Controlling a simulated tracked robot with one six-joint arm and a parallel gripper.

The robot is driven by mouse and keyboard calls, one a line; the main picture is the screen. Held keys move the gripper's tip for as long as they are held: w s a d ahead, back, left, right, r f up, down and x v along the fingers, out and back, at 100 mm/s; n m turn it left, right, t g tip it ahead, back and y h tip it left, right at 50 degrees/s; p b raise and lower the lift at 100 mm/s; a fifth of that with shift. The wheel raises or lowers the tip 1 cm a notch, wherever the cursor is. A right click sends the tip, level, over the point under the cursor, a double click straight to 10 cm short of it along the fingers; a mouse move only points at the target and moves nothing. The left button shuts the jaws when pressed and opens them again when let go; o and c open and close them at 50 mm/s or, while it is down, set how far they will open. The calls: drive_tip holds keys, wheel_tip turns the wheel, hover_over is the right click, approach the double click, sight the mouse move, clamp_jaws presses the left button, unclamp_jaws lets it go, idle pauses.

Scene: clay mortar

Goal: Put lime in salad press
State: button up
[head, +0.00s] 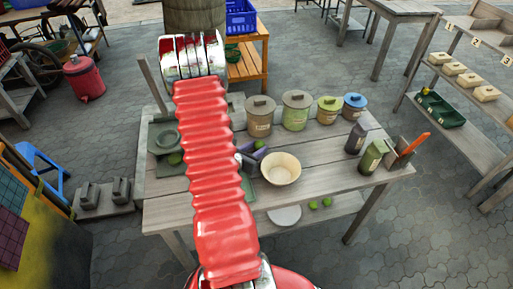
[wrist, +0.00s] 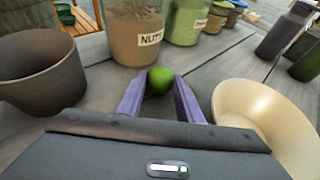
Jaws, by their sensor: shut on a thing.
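My gripper (wrist: 158,95), with purple fingers, is shut on a green lime (wrist: 160,80) at its fingertips in the wrist view. It also shows in the head view (head: 256,152), left of a cream bowl and partly behind my arm. A brown clay pot (wrist: 40,78), open at the top, stands left of the gripper in the wrist view; my arm seems to hide it in the head view. I cannot tell for sure which thing is the salad press.
The cream bowl (head: 281,170) stands close right of the gripper. Lidded jars (head: 295,112) line the table's back. Dark bottles (head: 356,138) stand at the right.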

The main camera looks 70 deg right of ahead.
drive_tip(key=o, duration=1)
drive_tip(key=v, duration=1.2)
drive_tip(key=shift+w, duration=0.15)
idle(0.5)
